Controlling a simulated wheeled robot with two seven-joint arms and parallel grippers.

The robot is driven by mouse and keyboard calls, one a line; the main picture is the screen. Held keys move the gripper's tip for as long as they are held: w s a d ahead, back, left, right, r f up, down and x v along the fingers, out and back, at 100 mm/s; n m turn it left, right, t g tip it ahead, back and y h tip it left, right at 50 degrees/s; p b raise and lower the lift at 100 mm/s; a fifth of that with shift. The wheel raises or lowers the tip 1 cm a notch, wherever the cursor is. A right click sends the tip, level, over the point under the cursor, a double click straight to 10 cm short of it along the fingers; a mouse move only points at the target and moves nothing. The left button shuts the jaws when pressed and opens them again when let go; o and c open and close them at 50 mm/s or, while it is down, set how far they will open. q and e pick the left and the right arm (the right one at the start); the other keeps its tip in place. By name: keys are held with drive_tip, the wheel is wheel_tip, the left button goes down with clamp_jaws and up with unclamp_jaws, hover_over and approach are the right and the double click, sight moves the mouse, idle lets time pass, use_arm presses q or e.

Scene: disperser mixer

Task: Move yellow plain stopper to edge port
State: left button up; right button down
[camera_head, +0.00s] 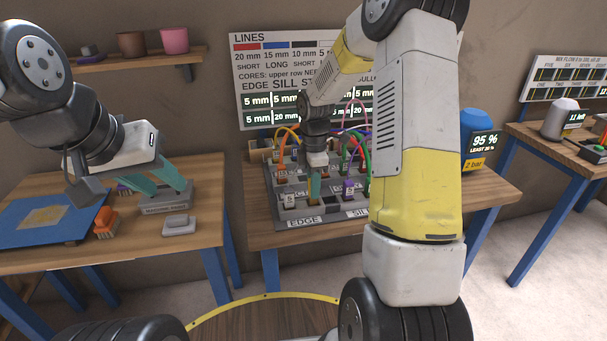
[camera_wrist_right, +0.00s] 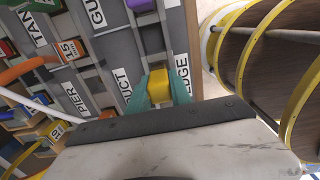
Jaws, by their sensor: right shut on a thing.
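The yellow stopper (camera_wrist_right: 158,85) shows in the right wrist view between the two teal fingertips of my right gripper (camera_wrist_right: 160,90), which is shut on it. It is at the board beside the EDGE label (camera_wrist_right: 182,74); I cannot tell whether it is seated in the port. In the head view my right gripper (camera_head: 315,186) points down over the front row of the port board (camera_head: 330,215), just above its EDGE label (camera_head: 304,221). My left gripper (camera_head: 158,178) is open, its teal fingers apart over a grey block on the left table.
Coloured hoses (camera_head: 362,150) arch over the board's back and right. A purple plug (camera_head: 348,188) stands right of my right gripper. The left table holds a blue mat (camera_head: 25,222), an orange item (camera_head: 105,222) and a small grey piece (camera_head: 179,225). A blue tank (camera_head: 478,135) stands right.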

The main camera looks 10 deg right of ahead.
drive_tip(key=shift+f, duration=1.2)
drive_tip(key=c, duration=1.1)
unclamp_jaws()
wheel_tip(320, 180, up, 8)
drive_tip(key=shift+f, duration=0.1)
